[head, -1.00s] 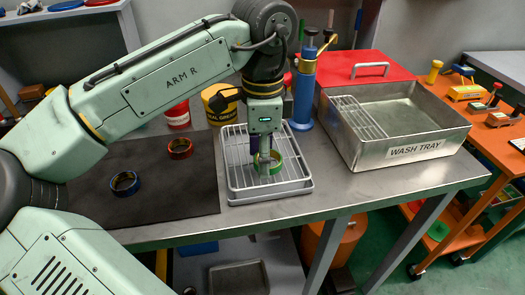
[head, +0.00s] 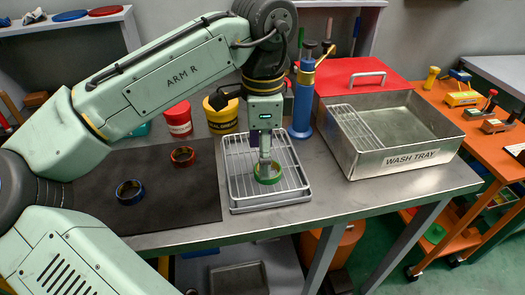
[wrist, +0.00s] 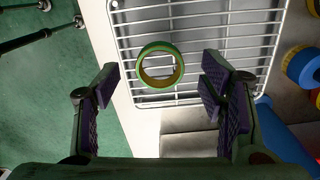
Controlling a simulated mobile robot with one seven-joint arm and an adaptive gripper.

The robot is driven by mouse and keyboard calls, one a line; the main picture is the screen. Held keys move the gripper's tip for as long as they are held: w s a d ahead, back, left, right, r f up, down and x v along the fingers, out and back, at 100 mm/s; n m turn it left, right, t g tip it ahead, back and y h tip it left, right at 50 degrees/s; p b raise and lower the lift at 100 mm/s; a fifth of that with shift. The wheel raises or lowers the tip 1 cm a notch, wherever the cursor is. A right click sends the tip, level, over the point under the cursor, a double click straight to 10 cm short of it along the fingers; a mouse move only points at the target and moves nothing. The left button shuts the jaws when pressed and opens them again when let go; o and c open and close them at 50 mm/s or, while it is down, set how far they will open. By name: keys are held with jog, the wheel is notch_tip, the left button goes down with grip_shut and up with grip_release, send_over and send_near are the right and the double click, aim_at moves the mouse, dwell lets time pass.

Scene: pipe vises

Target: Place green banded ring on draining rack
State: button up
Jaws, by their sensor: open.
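The green banded ring (head: 268,181) lies on the wire draining rack (head: 294,186), near its front middle. In the wrist view the ring (wrist: 178,76) sits over the rack bars (wrist: 206,30), between and just beyond my fingertips. My gripper (head: 265,160) points down over the ring in the head view. In the wrist view my gripper (wrist: 161,80) has its purple-padded fingers spread wide, with a gap on both sides of the ring. The fingers partly cover the ring's far side in the head view.
A blue ring (head: 130,198) and a red ring (head: 183,161) lie on the dark mat (head: 175,210) to the left. A blue pump bottle (head: 302,105) stands behind the rack. The metal wash tray (head: 365,158) is to the right, with bare bench between.

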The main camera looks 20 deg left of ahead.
notch_tip(320, 180, up, 9)
jog(key=p, duration=0.5)
jog(key=shift+p, duration=0.3)
